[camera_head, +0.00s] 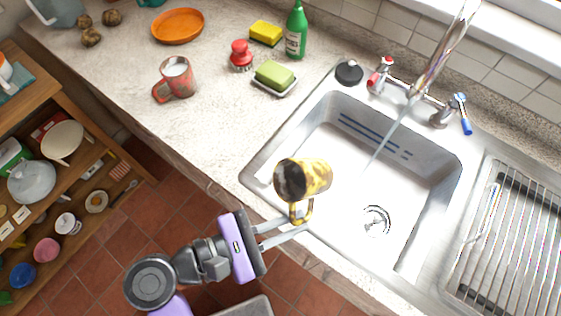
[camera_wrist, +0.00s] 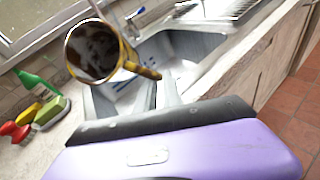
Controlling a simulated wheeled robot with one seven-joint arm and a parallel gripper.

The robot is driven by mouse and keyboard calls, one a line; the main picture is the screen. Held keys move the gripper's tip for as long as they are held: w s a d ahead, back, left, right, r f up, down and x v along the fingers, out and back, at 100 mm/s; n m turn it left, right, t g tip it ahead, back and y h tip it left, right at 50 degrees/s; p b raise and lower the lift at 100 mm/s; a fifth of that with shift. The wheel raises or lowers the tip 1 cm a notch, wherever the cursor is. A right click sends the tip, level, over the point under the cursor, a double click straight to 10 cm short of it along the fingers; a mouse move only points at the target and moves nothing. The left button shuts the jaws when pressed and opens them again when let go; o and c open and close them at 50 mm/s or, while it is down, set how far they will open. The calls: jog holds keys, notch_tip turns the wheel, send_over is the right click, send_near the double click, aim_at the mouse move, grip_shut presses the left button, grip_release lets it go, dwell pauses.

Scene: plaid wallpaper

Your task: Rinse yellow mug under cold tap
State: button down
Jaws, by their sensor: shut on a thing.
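The yellow mug (camera_head: 318,176) has brown stains and is tilted on its side over the near left part of the sink. Its dark, dirty inside faces left in the head view. In the wrist view the mug (camera_wrist: 128,58) shows its opening toward the camera. My gripper (camera_head: 298,226) is shut on the mug's handle. The cold tap with the blue handle (camera_head: 462,113) is at the right of the faucet. Water (camera_head: 385,146) runs from the spout (camera_head: 440,55) into the sink (camera_head: 345,205), to the right of the mug and apart from it.
The red-handled tap (camera_head: 380,75) is left of the spout. A sponge on a dish (camera_head: 274,77), red brush (camera_head: 241,56), green bottle (camera_head: 296,32) and red mug (camera_head: 176,78) stand on the counter. A drying rack (camera_head: 515,235) is on the right. The sink floor looks clear.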

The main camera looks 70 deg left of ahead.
jog(key=a+b+x, duration=0.1)
jog(key=b+x, duration=0.3)
jog(key=x, duration=1.9)
jog(key=shift+a+r+b, duration=0.2)
jog(key=shift+a+b, duration=0.2)
jog(key=shift+d, duration=0.15)
dwell(0.6)
jog(key=shift+w+d, duration=0.1)
jog(key=shift+d, duration=0.25)
jog(key=shift+a, duration=0.15)
jog(key=shift+a, duration=0.35)
jog(key=shift+d, duration=0.2)
